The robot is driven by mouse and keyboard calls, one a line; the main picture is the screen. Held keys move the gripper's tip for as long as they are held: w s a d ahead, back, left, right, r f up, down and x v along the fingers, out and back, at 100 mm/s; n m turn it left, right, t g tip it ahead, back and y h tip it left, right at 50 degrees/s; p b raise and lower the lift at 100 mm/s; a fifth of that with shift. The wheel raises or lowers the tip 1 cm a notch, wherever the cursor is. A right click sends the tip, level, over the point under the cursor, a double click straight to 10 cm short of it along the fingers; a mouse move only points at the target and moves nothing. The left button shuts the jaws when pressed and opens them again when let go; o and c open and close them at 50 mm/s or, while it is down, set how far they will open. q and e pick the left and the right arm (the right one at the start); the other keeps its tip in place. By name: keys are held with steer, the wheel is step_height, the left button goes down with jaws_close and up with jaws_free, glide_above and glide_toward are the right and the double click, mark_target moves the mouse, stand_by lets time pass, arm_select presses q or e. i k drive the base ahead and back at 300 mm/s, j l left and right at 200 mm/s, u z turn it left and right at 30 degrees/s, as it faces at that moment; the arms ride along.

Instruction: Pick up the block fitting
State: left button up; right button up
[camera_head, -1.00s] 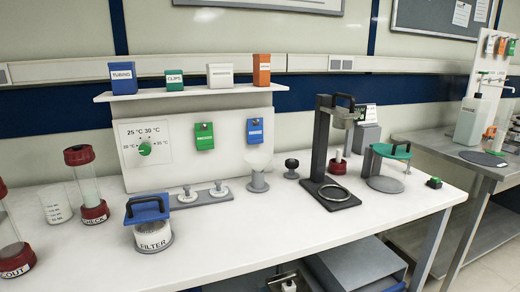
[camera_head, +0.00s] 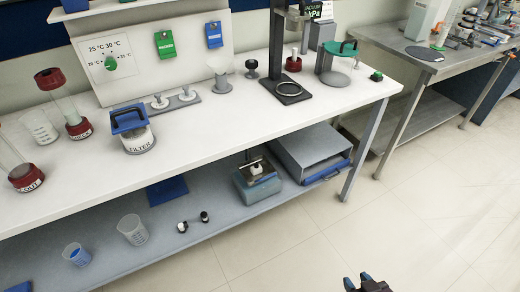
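A small black-and-white fitting (camera_head: 256,168) stands on top of a teal block (camera_head: 262,187) on the lower shelf, under the bench. Two more small black-and-white fittings lie loose on the same shelf, one here (camera_head: 183,227) and one to its right (camera_head: 204,217). I cannot tell by name which one is the block fitting. My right gripper (camera_head: 358,280) shows at the bottom edge, over the floor. Its two fingertips are apart with nothing between them. It is well away from the shelf. My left gripper is out of view.
The lower shelf (camera_head: 165,255) also holds a grey drawer box (camera_head: 312,150), a clear beaker (camera_head: 132,230), a beaker with blue contents (camera_head: 76,255) and a blue pad (camera_head: 167,191). The white bench top (camera_head: 225,122) overhangs it. A bench leg (camera_head: 362,150) stands right. Floor in front is clear.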

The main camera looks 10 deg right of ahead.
mark_target(257, 169)
steer(key=i+j, duration=0.45)
steer(key=i, duration=0.35)
